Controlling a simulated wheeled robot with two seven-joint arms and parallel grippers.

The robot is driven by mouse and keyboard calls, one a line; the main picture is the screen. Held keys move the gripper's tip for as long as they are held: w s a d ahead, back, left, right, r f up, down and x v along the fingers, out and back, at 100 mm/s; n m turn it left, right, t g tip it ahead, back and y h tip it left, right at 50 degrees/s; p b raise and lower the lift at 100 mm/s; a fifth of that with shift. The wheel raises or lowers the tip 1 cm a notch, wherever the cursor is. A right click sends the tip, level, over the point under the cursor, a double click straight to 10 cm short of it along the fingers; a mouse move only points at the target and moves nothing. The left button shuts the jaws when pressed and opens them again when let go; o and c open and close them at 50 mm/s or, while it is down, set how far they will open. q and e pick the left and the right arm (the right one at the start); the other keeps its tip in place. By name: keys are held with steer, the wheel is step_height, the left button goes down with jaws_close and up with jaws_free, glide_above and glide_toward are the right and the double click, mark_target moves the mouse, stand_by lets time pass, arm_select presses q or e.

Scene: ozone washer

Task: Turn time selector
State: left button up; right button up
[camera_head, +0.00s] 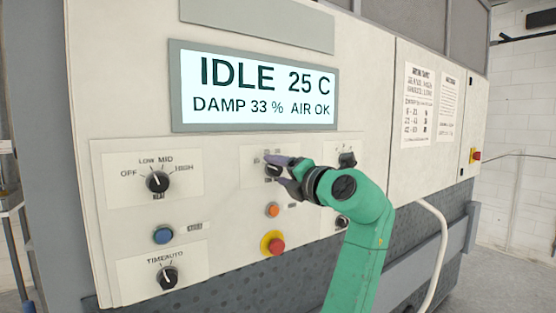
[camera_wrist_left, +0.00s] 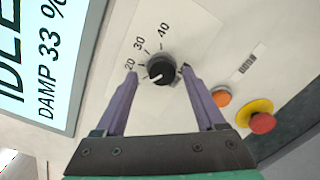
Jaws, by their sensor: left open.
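A black round selector knob (camera_wrist_left: 161,69) with a 20, 30, 40 scale sits on a pale plate. In the wrist view it lies between the two purple fingers of my left gripper (camera_wrist_left: 160,74). The fingers are spread, one on each side of the knob. Whether they touch it I cannot tell. In the head view the left gripper (camera_head: 276,172) is at the middle of the panel, below the display, and its fingers partly hide the knob and its scale. My right gripper is not in view.
The display (camera_head: 258,90) reads IDLE 25 C, DAMP 33 %, AIR OK. Left are an OFF/LOW/MID/HIGH knob (camera_head: 157,181), a blue button (camera_head: 163,235) and a TIME/AUTO knob (camera_head: 168,278). Below the gripper are an orange button (camera_head: 272,210) and a red button (camera_head: 275,245).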

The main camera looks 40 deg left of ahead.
arm_select(q)
steer(key=shift+w+a, duration=0.2)
steer(key=shift+a, duration=0.1)
steer(key=shift+w+d+f, duration=0.1)
steer(key=shift+w, duration=0.1)
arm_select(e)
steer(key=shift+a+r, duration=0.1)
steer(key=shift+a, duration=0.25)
arm_select(q)
steer(key=shift+s, duration=0.1)
jaws_close()
